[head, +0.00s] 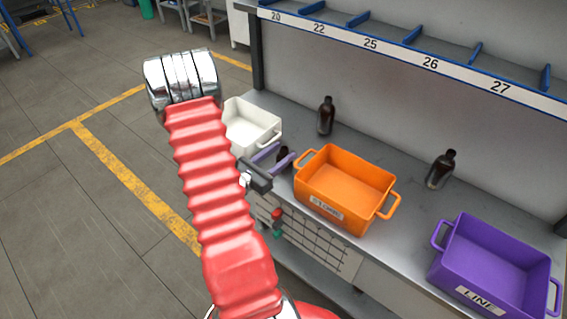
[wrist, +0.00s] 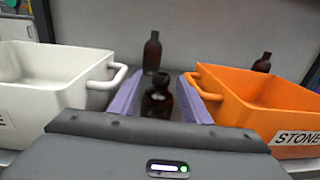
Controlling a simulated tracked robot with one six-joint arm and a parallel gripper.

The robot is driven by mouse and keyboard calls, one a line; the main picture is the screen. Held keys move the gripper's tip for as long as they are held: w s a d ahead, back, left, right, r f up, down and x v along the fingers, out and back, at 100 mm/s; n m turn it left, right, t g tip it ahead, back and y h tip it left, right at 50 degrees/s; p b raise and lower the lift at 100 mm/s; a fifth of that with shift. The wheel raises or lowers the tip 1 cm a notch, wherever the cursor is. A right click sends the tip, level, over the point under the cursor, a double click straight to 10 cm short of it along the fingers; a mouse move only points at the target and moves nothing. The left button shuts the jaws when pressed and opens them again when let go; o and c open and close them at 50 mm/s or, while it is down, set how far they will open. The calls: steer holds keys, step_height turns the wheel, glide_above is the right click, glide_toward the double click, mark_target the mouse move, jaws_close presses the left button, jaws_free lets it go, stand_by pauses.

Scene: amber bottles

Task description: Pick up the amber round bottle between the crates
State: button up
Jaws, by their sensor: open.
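A dark amber round bottle (wrist: 157,101) stands upright between the white crate (wrist: 50,88) and the orange crate (wrist: 255,97), near the front of the bench. In the head view the bottle (head: 283,154) is mostly hidden by my gripper. My gripper (wrist: 160,78) is open, with its two purple fingers on either side of this bottle. I cannot tell whether either finger touches it. In the head view my gripper (head: 284,149) is low over the bench, in the gap between the two crates.
A second amber bottle (head: 326,116) stands farther back near the wall panel. A third bottle (head: 440,169) stands behind and right of the orange crate. A purple crate (head: 497,262) is at the right. The crate handles lie close to my fingers. A numbered shelf (head: 400,52) runs above.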

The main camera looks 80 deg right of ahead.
steer(key=shift+x, duration=0.85)
jaws_close()
